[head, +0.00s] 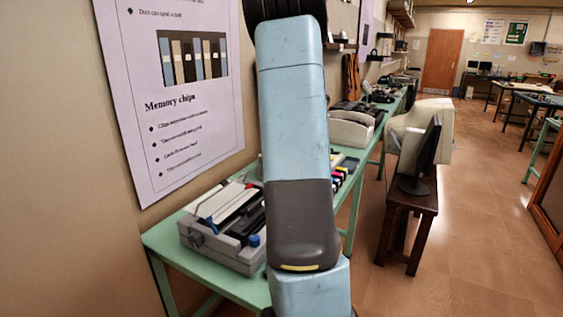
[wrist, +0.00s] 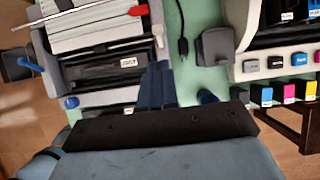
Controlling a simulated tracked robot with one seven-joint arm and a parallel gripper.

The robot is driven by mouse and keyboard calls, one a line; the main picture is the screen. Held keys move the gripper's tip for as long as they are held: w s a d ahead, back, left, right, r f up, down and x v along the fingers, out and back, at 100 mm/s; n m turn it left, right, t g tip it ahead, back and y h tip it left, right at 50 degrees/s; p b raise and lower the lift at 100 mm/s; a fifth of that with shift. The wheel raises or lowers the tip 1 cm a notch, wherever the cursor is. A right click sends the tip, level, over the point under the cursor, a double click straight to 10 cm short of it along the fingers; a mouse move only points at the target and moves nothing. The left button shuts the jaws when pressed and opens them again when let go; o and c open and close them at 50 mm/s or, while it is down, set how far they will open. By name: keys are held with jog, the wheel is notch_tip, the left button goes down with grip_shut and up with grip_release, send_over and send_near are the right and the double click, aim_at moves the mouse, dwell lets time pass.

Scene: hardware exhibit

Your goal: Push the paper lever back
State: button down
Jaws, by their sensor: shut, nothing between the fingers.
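A grey printer (head: 225,236) stands on the green table in the head view, partly behind my arm. It has a blue lever (head: 211,225) at its left and a blue tab (head: 253,240) near its right front. In the wrist view the printer (wrist: 115,98) fills the upper left, with a blue lever (wrist: 30,65) at its left and a blue tab (wrist: 72,102) at its lower edge. I cannot tell which is the paper lever. My gripper (wrist: 157,68) is shut and empty, its fingers over the printer's right end; contact is unclear. The head view hides the fingers.
The green table (head: 172,240) runs along the wall. Beside the printer lie a dark cable (wrist: 182,35) and a grey block (wrist: 215,46). Coloured ink cartridges (wrist: 288,92) stand to the right. A monitor (head: 420,160) stands on a brown stool (head: 410,208).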

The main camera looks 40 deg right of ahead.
jog(key=shift+w+r+v, duration=0.1)
jog(key=shift+w+v, duration=0.1)
jog(key=shift+v, duration=1.1)
jog(key=shift+w+r+v, duration=0.15)
jog(key=shift+w+v, duration=0.05)
jog(key=shift+v, duration=1.05)
jog(key=shift+a, duration=0.2)
jog(key=s+a+r+n, duration=0.25)
jog(key=a+n, duration=0.25)
jog(key=a, duration=0.3)
jog(key=s+a+r+n, duration=0.2)
jog(key=s+a+n, duration=0.1)
jog(key=a+n, duration=0.3)
jog(key=s+a+r+n, duration=0.3)
jog(key=a, duration=0.6)
jog(key=s+a+f+n+h, duration=0.2)
jog(key=s+a+n, duration=1.2)
jog(key=s+n, duration=0.3)
